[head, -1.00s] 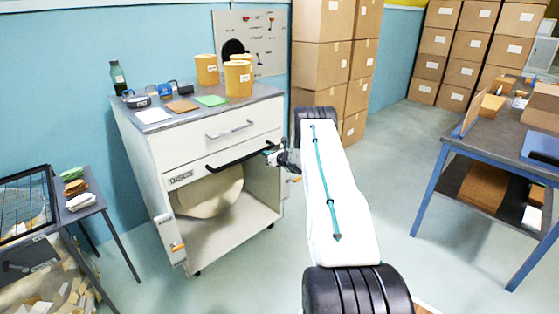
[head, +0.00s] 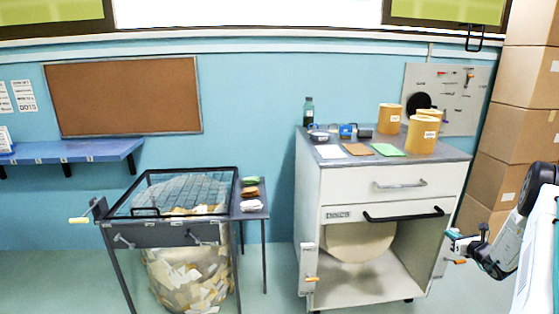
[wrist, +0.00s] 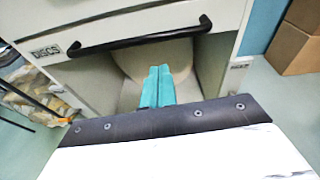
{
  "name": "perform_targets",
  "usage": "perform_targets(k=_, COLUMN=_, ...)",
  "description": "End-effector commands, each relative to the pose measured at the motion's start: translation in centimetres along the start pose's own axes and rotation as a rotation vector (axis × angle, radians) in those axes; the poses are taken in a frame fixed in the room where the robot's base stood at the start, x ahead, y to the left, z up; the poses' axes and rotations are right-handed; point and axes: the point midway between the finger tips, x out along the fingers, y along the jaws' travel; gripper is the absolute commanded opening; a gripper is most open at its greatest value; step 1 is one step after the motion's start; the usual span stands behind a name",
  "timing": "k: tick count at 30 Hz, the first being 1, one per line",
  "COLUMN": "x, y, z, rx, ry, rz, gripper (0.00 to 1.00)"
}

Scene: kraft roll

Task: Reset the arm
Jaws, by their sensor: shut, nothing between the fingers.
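My gripper (head: 467,243) is at the right of the head view, in front of the right side of the white cabinet (head: 314,212). In the wrist view my gripper (wrist: 158,72) shows its two teal fingers pressed together, with nothing between them. The fingers point toward the cabinet's open lower bay. A black bar handle (wrist: 140,38) runs across above them, and it also shows in the head view (head: 403,216). A large pale round disc (head: 357,243) sits in the bay, partly hidden. My white arm enters from the right edge of the head view.
A mesh-topped bin (head: 172,236) with paper scraps stands left. Stacked cardboard boxes (head: 500,180) stand behind my arm. Floor shows between bin and cabinet.

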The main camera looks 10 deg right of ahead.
Motion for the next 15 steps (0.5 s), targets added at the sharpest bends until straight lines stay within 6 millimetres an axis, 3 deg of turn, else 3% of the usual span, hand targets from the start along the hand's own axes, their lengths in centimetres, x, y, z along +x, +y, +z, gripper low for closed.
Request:
perform_targets(k=4, x=-1.1, y=4.2, z=-2.5, rx=-0.088, ry=0.062, rz=0.14, gripper=0.0)
perform_targets(k=6, x=-2.2, y=6.8, z=-2.2, rx=-0.159, ry=0.086, rz=0.239, gripper=0.0)
perform_targets(k=11, x=-4.5, y=14.1, z=1.5, rx=-0.359, ry=0.113, rz=0.498, gripper=0.0)
perform_targets(k=15, x=-7.4, y=20.9, z=5.9, rx=-0.554, ry=0.114, rz=0.733, gripper=0.0)
